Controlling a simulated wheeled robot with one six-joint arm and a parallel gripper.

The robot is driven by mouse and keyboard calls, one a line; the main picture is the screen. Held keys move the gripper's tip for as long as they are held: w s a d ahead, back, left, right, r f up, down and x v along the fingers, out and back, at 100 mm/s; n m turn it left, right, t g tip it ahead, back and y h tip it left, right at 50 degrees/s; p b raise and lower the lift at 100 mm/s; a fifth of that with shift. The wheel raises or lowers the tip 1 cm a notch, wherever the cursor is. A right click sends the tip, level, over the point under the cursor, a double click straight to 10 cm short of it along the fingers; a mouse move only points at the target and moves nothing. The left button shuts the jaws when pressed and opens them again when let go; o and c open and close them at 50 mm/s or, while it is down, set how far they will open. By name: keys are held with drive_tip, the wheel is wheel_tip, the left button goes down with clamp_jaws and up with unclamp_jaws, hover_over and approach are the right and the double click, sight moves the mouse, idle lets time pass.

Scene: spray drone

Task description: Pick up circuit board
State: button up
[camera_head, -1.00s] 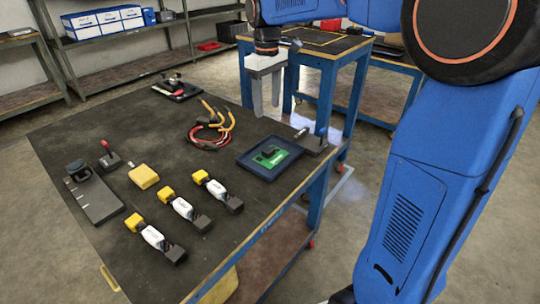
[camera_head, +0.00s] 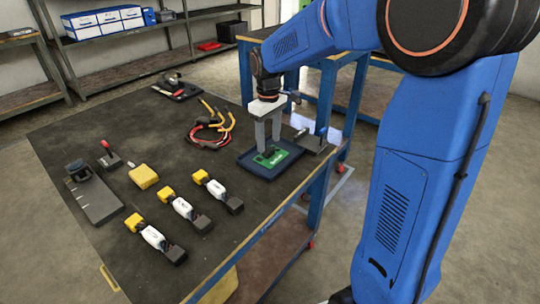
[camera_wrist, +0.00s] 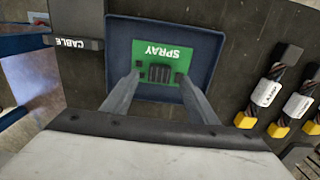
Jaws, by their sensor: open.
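The circuit board (camera_head: 280,156) is green with a black part on it and lies in a dark blue tray (camera_head: 255,171) at the right side of the table. In the wrist view the board (camera_wrist: 205,48) carries the word SPRAY and the tray (camera_wrist: 118,35) frames it. My gripper (camera_head: 267,150) points down over the board, with its two grey fingers apart. In the wrist view the fingertips (camera_wrist: 156,78) are on either side of the black component, with nothing between them clearly gripped. I cannot tell whether the tips touch the board.
Several white-and-black connectors with yellow ends (camera_head: 174,205) lie left of the tray. Red and yellow cables (camera_head: 208,129) lie behind it. A dark block marked CABLE (camera_wrist: 75,43) stands close beside the tray. The table (camera_head: 95,250) has bare room at its front.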

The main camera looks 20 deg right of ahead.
sight(269, 150)
drive_tip(key=shift+d+f, duration=0.1)
drive_tip(key=shift+f, duration=1.65)
drive_tip(key=c, duration=1.2)
drive_tip(key=shift+r, duration=0.1)
